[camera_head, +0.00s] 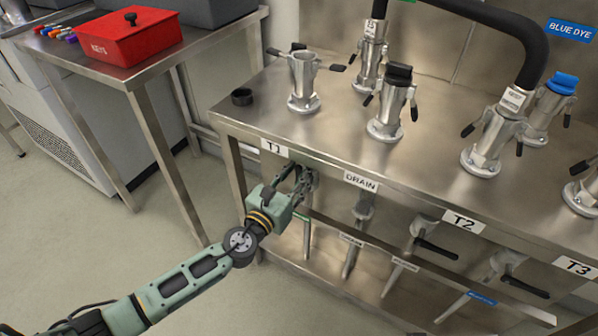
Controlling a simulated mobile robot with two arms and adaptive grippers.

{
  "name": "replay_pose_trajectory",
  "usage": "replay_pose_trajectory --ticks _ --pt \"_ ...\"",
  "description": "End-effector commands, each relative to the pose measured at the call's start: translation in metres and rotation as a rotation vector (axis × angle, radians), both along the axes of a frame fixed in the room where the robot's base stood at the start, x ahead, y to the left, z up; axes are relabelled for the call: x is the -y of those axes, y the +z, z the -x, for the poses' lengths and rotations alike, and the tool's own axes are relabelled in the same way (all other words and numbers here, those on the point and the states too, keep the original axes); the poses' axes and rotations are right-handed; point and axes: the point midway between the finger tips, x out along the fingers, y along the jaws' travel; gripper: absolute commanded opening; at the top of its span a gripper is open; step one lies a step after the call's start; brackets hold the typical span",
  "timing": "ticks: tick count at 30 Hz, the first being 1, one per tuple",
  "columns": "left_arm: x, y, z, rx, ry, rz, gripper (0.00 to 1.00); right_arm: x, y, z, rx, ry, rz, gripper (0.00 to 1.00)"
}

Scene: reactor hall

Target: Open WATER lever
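No label that I can read says WATER. My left gripper (296,182) is under the front edge of the steel bench, just below the T1 label (274,147). Its fingers are at the valve below T1, and they hide most of that valve and its lever. I cannot tell whether they touch or grip the lever. A small green label (300,216) sits on the lower rail below this valve; its text is too small to read. A black valve lever (437,250) shows at right below the bench. My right gripper is not in view.
The steel bench (240,118) carries several metal couplings (303,82) and a black hose (500,20). More valves sit below the DRAIN (361,181), T2 (463,222) and T3 (577,267) labels. A side table with a red KEYS box (123,38) stands at left.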

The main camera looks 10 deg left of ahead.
Motion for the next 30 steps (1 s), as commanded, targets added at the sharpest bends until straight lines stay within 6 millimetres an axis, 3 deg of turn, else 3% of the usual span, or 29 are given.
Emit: replay_pose_trajectory --ticks 9,15,21,30 --pt "-0.022 -0.002 0.063 -0.004 -0.002 -0.004 0.33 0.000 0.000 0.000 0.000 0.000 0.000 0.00" --pt "-0.034 -0.001 0.093 -0.002 -0.001 -0.002 0.33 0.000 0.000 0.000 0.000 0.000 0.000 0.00" --pt "-0.038 -0.001 0.105 -0.001 -0.001 -0.003 0.33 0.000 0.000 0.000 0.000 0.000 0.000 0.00" --pt "-0.038 -0.001 0.105 -0.001 -0.001 -0.001 0.33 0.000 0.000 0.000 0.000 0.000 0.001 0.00"
